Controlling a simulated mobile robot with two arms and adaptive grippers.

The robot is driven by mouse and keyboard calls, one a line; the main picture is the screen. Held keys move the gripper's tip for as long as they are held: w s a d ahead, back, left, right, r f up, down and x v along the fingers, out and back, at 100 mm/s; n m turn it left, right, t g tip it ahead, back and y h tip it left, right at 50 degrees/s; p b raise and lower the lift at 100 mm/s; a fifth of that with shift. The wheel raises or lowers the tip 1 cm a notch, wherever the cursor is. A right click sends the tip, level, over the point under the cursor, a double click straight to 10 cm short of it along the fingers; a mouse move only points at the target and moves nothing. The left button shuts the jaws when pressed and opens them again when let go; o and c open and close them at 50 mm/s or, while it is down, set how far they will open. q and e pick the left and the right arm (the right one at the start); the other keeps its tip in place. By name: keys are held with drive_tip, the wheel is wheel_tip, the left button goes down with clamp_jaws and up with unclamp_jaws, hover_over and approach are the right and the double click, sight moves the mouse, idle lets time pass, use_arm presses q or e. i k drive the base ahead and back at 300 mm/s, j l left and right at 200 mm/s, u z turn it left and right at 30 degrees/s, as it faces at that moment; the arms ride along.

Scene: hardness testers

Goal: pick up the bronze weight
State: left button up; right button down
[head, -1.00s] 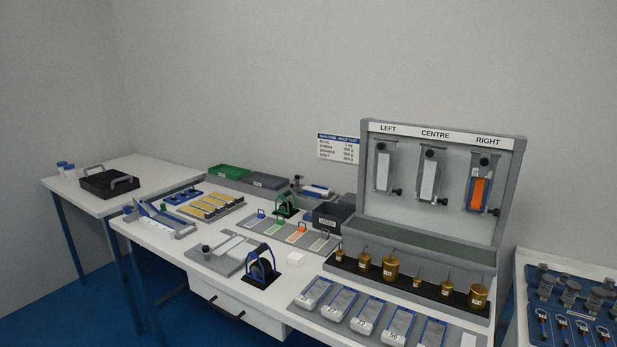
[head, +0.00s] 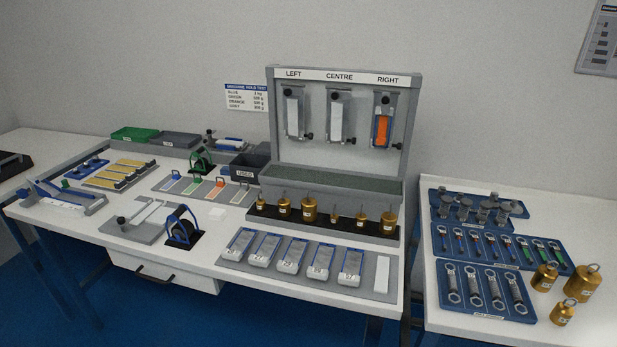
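Several bronze-coloured weights with thin stems stand in a row on a black strip in front of the test stand. Three bronze-coloured weights with ring tops stand on the right table: a large one (head: 582,284), a medium one (head: 545,276) and a small one (head: 563,312). I cannot tell which one the task means. Neither of my grippers is in view.
The grey test stand (head: 340,185) has hanging fixtures labelled LEFT, CENTRE and RIGHT. Grey blocks with blue frames (head: 279,253) lie in front of the weights. Blue trays (head: 465,310) of tools fill much of the right table. A gap separates the two tables.

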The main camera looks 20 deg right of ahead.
sight(361, 219)
drive_tip(key=i+j+z, duration=0.15)
drive_tip(key=j, duration=0.25)
drive_tip(key=i+j+z, duration=0.15)
drive_tip(key=j, duration=0.3)
drive_tip(key=i+j+z, duration=0.15)
drive_tip(key=j, duration=0.3)
drive_tip(key=i+j+z, duration=0.15)
drive_tip(key=j, duration=0.3)
